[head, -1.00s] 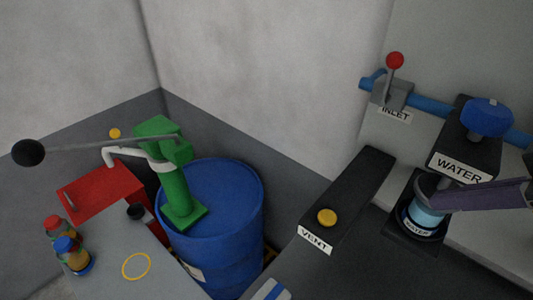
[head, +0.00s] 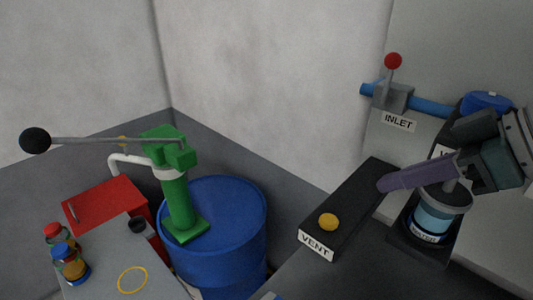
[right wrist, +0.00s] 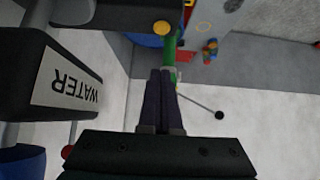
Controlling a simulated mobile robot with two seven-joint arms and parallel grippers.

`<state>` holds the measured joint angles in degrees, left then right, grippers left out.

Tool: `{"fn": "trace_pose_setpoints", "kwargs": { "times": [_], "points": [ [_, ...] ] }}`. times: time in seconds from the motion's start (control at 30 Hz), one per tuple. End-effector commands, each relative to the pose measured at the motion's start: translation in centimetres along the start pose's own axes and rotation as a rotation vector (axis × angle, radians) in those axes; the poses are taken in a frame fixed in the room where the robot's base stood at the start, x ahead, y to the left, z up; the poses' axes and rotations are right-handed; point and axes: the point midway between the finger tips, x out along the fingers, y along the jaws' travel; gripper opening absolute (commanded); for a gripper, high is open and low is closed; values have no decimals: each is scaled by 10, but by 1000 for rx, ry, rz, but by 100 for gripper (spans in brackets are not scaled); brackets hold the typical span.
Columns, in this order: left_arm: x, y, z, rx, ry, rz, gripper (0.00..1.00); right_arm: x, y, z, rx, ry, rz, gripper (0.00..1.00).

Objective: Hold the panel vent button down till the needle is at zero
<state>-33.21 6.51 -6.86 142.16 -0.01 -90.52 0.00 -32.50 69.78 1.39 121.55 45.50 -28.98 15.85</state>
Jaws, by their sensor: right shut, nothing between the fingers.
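The yellow vent button (head: 327,222) stands on a dark box (head: 345,205) labelled VENT in the head view. The button also shows in the right wrist view (right wrist: 161,27), beyond the fingertips. My right gripper (head: 384,185) is shut and empty, its purple fingers pointing left. Its tips are up and to the right of the button in the head view, apart from it. The closed fingers (right wrist: 160,75) show in the right wrist view. No gauge needle can be made out. My left gripper is not in view.
A glass cup with a WATER label (head: 436,218) stands below my right gripper. The INLET valve (head: 393,95) with a red-knobbed lever is on the blue pipe behind. A blue drum (head: 225,250) with a green hand pump (head: 177,200) stands at left.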

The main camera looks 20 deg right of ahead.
Motion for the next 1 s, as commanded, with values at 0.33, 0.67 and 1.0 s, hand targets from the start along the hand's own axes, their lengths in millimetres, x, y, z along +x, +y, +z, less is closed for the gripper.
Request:
{"fn": "trace_pose_setpoints", "kwargs": {
  "times": [0.33,0.67,1.0],
  "points": [
    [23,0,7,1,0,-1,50,43,0,-1,1,6,-1,0],
    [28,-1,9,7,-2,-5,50,98,-1,7,3,-2,-3,0],
    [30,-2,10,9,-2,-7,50,118,0,28,-2,0,0,0]
  ]
}}
